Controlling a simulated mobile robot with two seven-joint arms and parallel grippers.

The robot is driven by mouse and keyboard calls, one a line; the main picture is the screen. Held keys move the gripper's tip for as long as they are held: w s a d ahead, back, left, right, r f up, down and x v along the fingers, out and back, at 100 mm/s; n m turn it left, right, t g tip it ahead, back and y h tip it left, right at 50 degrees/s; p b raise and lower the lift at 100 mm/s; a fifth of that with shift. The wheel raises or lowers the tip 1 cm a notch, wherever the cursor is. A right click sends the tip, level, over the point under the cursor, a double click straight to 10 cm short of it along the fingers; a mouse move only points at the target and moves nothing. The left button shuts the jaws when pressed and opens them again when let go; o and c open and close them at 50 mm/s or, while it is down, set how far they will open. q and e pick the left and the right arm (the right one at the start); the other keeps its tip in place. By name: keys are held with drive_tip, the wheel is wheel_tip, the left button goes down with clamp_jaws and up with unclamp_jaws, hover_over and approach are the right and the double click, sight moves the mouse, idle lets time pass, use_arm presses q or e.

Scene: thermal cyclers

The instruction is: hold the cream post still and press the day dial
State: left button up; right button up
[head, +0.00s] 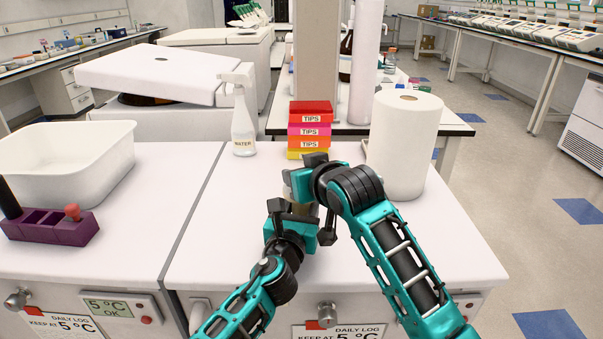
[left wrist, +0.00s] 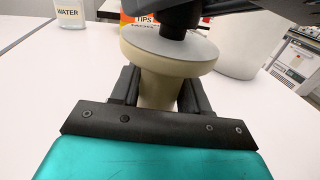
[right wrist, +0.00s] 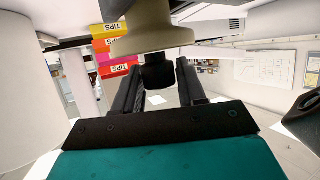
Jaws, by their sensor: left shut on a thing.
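The cream post (left wrist: 158,92) stands between the fingers of my left gripper (left wrist: 157,88), which is shut on it. A wide cream disc with a grey top face (left wrist: 170,50) sits above the post. A black knob (left wrist: 181,22) rises from the disc's middle; I take this to be the day dial. In the right wrist view, which is upside down, the black knob (right wrist: 158,75) lies between the spread fingers of my right gripper (right wrist: 160,82), at the cream disc (right wrist: 150,38). Contact there is unclear. In the head view my grippers mostly hide the post.
Behind the grippers stand stacked tip boxes (head: 309,130), a water spray bottle (head: 243,125) and a white paper roll (head: 403,145). A white tub (head: 65,165) and a purple rack (head: 52,226) are at left. The white top (head: 225,240) left of my grippers is clear.

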drive_tip(key=o, duration=0.3)
drive_tip(key=v, duration=1.2)
drive_tip(key=shift+c, duration=0.2)
